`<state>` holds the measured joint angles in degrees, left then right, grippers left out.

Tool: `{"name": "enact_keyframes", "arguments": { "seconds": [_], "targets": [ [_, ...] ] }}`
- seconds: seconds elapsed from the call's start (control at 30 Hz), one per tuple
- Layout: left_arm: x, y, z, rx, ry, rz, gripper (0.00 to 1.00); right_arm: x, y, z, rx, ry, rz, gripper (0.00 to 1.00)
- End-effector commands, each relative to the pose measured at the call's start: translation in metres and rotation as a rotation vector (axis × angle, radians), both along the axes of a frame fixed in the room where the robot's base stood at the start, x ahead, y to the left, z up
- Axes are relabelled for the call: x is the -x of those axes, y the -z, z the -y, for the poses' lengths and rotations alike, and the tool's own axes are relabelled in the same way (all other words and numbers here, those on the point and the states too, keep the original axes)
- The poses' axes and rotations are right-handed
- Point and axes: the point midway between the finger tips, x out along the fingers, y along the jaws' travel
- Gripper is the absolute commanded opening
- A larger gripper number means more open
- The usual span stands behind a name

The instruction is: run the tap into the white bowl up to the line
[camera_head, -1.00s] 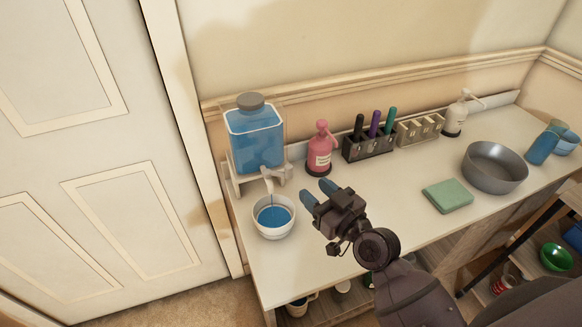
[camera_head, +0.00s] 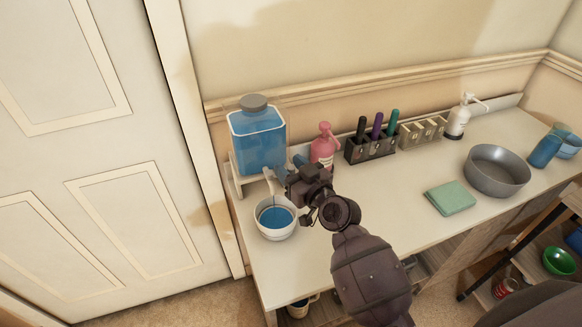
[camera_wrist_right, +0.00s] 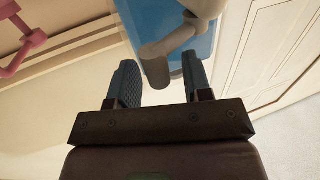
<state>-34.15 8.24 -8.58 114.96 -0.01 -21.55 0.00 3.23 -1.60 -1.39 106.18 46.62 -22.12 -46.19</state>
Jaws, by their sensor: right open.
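The dispenser (camera_head: 258,142) is a clear tank of blue liquid with a grey cap on a white stand at the table's left end. Its pale tap (camera_head: 268,177) is partly hidden by my right gripper (camera_head: 292,170). The white bowl (camera_head: 276,232) stands upright below the tap with blue liquid in it; I cannot make out a fill line or be sure of a stream. In the right wrist view, my right gripper's open fingers (camera_wrist_right: 160,82) are on either side of the tap's grey end (camera_wrist_right: 155,65); contact is unclear. My left gripper is out of view.
A pink pump bottle (camera_head: 322,150) stands close behind my right gripper. A marker holder (camera_head: 371,148), a white pump bottle (camera_head: 457,122), a grey metal bowl (camera_head: 497,172) and a green cloth (camera_head: 450,198) are further right.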

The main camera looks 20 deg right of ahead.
Motion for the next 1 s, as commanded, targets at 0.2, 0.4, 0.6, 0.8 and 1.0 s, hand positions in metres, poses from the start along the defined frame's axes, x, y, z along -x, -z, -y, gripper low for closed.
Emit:
{"name": "enact_keyframes", "arguments": {
  "seconds": [0.2, 0.4, 0.6, 0.8, 1.0],
  "targets": [
    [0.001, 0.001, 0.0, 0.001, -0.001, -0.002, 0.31, 0.0, 0.0, 0.0, 0.0, 0.0, 0.0, 0.27],
    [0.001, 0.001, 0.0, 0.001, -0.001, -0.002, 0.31, 0.0, 0.0, 0.0, 0.0, 0.0, 0.0, 0.0],
    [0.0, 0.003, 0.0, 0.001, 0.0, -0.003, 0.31, 0.0, 0.001, 0.0, 0.001, -0.007, 0.0, 0.0],
    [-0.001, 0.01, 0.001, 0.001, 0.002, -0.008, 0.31, -0.002, 0.003, 0.002, 0.003, -0.047, 0.0, 0.0],
    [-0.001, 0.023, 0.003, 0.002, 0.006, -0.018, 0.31, -0.006, 0.006, 0.004, 0.007, -0.126, -0.003, 0.0]
  ]
}}
